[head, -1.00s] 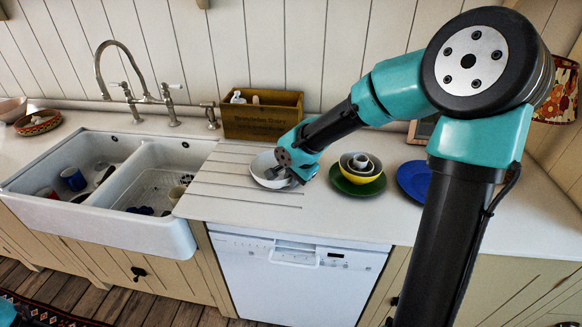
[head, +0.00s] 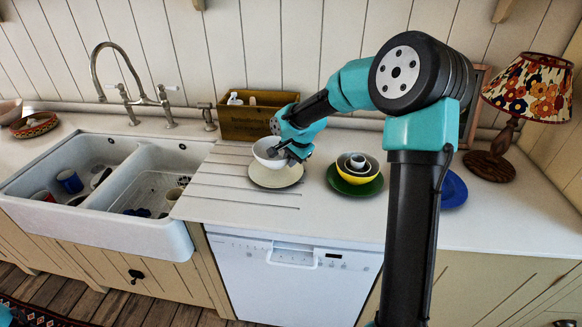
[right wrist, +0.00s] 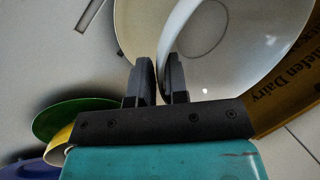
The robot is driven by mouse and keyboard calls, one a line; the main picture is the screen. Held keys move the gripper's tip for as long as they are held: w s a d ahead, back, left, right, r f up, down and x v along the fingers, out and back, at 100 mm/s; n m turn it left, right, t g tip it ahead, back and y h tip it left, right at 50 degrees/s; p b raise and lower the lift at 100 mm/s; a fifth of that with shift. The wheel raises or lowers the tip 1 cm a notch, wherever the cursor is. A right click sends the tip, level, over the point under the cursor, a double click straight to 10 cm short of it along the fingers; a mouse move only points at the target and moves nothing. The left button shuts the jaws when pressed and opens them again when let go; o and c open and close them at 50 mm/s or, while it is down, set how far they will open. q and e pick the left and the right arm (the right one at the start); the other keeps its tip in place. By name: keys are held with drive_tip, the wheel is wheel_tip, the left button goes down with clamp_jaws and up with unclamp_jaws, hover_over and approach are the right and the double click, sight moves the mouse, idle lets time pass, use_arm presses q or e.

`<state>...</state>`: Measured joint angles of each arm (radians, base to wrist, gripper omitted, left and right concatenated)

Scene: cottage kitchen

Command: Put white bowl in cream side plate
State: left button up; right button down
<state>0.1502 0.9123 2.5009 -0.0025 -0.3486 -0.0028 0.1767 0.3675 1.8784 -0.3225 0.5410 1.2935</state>
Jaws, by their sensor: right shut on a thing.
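The white bowl (head: 265,152) is held above the cream side plate (head: 275,178) on the ribbed drainer part of the counter, and a gap shows under it at the front. My right gripper (head: 284,153) is shut on the bowl's right rim. In the right wrist view, the bowl's wall (right wrist: 262,52) passes between the two fingers (right wrist: 160,80), and the cream plate (right wrist: 132,32) shows behind it. The plate is empty where it shows; its back is hidden by the bowl. My left gripper is out of view.
A green plate (head: 337,184) with a yellow bowl (head: 354,179) and grey dishes stands to the right. A blue plate (head: 455,188) is partly behind my arm. A wooden crate (head: 240,122) stands behind the bowl. The double sink (head: 150,222) lies to the left.

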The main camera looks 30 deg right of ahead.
drive_tip(key=shift+w+d+f, duration=0.2)
drive_tip(key=shift+w+f, duration=0.05)
drive_tip(key=shift+w, duration=0.05)
drive_tip(key=shift+f, duration=1.5)
drive_tip(key=shift+f, duration=0.4)
drive_tip(key=c, duration=1.1)
unclamp_jaws()
drive_tip(key=shift+r, duration=0.15)
drive_tip(key=shift+s+r, duration=0.15)
drive_tip(key=shift+r, duration=0.45)
drive_tip(key=v, duration=1.1)
drive_tip(key=shift+s+r, duration=0.1)
